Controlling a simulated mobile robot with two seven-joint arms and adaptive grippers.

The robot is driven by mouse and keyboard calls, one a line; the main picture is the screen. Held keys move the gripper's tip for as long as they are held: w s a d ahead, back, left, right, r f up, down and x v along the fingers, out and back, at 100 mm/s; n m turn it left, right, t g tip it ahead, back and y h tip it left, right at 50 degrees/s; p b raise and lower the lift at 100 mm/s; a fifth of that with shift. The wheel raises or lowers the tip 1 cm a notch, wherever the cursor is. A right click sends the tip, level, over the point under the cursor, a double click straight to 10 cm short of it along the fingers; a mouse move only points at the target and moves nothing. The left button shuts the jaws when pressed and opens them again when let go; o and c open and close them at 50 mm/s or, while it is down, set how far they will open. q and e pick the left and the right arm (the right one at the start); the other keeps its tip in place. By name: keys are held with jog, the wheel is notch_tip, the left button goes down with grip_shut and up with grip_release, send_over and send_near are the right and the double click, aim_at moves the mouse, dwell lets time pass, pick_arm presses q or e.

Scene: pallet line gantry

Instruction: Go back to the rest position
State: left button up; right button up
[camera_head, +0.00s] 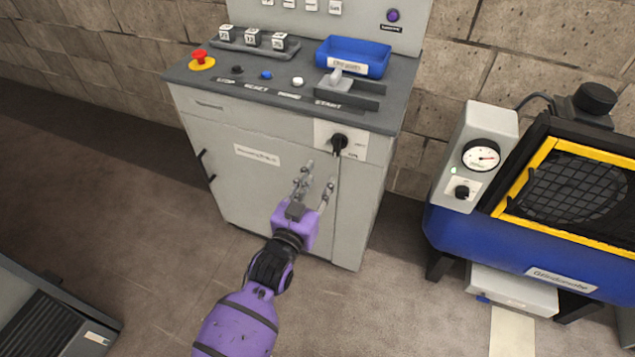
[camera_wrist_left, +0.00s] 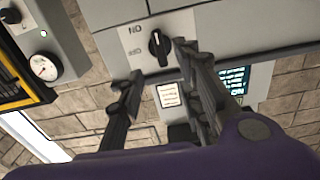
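My left gripper (camera_head: 318,176) is purple with grey fingers, in front of the grey control cabinet (camera_head: 225,185). Its fingers are apart and nothing is between them. The black rotary knob (camera_head: 339,142) on its white plate sits on the cabinet front, just above the fingertips in the head view. In the left wrist view, the open left gripper (camera_wrist_left: 158,62) has its fingertips on either side of the knob (camera_wrist_left: 159,47), which appears beyond them. I cannot tell the exact gap, but I see no grip on the knob. My right gripper is not in view.
The cabinet top holds a red emergency button (camera_head: 201,60), a blue bin (camera_head: 353,57) and several labelled cubes (camera_head: 252,38). A blue machine (camera_head: 535,255) with a gauge (camera_head: 481,156) stands at the right. Grey equipment (camera_head: 50,315) is at lower left. The floor between is clear.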

pick_arm(q)
jog(key=shift+s, duration=0.2)
dwell(0.4)
jog(key=s+a+f+n+g+y+p, duration=0.1)
jog(key=s+a+f, duration=0.4)
jog(key=s, duration=0.7)
jog(key=s+a+f+n+g+y+p, duration=0.1)
jog(key=s+a+f+g, duration=0.3)
jog(key=s, duration=0.9)
jog(key=s+a+f+n+g+y+p, duration=0.1)
jog(key=s+a+f+g+y+p, duration=0.2)
jog(key=s, duration=0.9)
jog(key=a+f, duration=0.3)
jog(key=a, duration=0.1)
jog(key=shift+s+g+p, duration=0.3)
jog(key=shift+s, duration=0.1)
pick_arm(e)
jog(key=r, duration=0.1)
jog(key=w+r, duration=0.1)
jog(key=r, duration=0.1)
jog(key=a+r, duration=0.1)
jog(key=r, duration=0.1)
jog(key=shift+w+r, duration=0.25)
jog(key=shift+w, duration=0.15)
pick_arm(q)
jog(key=shift+f, duration=0.1)
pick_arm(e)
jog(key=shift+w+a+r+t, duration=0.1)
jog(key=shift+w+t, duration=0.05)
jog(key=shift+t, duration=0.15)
